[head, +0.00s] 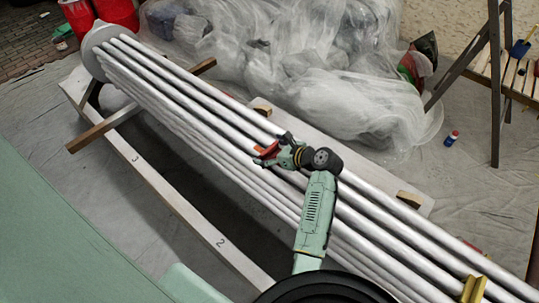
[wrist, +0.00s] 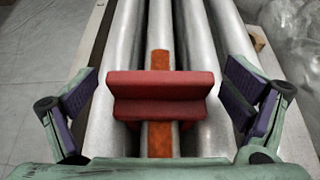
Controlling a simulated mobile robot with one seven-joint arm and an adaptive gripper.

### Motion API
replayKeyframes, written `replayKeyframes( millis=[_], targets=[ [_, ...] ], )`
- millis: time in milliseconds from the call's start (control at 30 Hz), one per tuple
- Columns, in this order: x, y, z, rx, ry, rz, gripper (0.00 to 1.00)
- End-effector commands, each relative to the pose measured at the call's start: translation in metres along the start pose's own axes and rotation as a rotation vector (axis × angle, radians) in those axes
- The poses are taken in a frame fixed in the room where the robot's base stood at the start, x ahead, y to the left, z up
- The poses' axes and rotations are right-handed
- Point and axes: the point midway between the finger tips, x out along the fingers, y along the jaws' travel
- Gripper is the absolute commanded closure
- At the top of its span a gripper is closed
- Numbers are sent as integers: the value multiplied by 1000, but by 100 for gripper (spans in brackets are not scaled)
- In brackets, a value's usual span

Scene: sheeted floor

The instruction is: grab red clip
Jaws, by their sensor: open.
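The red clip (wrist: 160,84) sits on the silver pipes in the middle of the wrist view, with an orange strip (wrist: 160,140) running under it along a pipe. In the head view the red clip (head: 266,151) shows small at the left of my gripper, partly hidden by it. My gripper (head: 279,153) is open over the pipes. In the wrist view one finger pad (wrist: 80,92) is left of the clip and the other (wrist: 242,92) is right of it, with clear gaps on both sides.
Long silver pipes (head: 185,95) lie side by side on a pale wooden frame (head: 176,200) with numbers. Clear plastic sheeting (head: 310,75) heaps behind them. A stepladder (head: 494,80) stands at the right. A yellow block (head: 472,290) is at the near end. Red buckets (head: 85,17) stand far left.

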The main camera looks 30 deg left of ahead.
Motion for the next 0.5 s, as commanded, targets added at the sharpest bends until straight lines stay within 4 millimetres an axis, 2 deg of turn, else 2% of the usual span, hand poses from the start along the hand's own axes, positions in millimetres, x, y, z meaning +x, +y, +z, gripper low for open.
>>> replayKeyframes(
  millis=[133, 500],
  targets=[
    [0, 0, 0, 0, 0, 0, 6],
    [-1, 0, 0, 0, -1, -1, 30]
  ],
)
